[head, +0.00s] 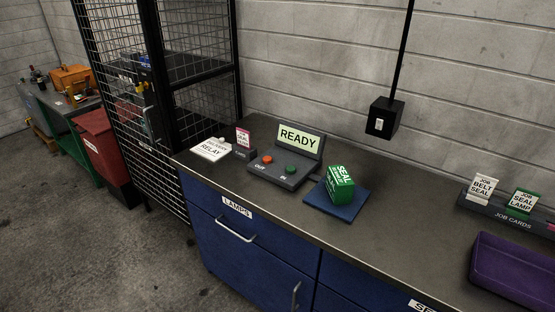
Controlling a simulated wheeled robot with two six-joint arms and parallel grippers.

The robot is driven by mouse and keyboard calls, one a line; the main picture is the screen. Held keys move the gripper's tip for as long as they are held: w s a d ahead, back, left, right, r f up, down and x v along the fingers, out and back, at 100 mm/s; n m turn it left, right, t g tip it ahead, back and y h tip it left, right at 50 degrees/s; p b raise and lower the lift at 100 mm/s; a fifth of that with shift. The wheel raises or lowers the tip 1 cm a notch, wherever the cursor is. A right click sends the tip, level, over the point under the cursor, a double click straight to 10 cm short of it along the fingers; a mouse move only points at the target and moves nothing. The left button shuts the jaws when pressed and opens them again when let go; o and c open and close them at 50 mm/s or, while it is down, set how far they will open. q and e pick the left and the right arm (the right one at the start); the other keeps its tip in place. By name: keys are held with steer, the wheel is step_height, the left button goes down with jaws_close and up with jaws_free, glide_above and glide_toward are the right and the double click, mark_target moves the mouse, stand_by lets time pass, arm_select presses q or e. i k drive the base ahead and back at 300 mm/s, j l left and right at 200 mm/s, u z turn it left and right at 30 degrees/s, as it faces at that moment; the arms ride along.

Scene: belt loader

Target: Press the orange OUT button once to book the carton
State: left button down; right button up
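The button console (285,171) stands on the workbench in the head view, with a lit screen (299,138) that reads READY. The orange button (267,160) is on its left, above the label OUT. A green button (291,169) is on its right, above a second label. A green carton marked SEAL (339,186) stands on a blue mat (350,207) just right of the console. Neither of my grippers shows in the head view, and nothing covers the orange button.
A job card holder (510,215) and a purple tray (515,268) are at the right. The bench between mat and tray is clear. A wire cage (190,60) stands at left.

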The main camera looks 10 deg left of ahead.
mark_target(266, 160)
steer(key=j+z, duration=0.2)
steer(key=z, duration=0.15)
steer(key=i+j+z, duration=0.1)
steer(key=j+z, duration=0.35)
steer(key=z, duration=0.25)
steer(key=j+z, duration=0.1)
steer(key=j, duration=0.45)
steer(key=k+j+z, duration=0.1)
steer(key=j, duration=0.5)
steer(key=j+z, duration=0.1)
steer(key=j, duration=0.45)
steer(key=k, duration=0.05)
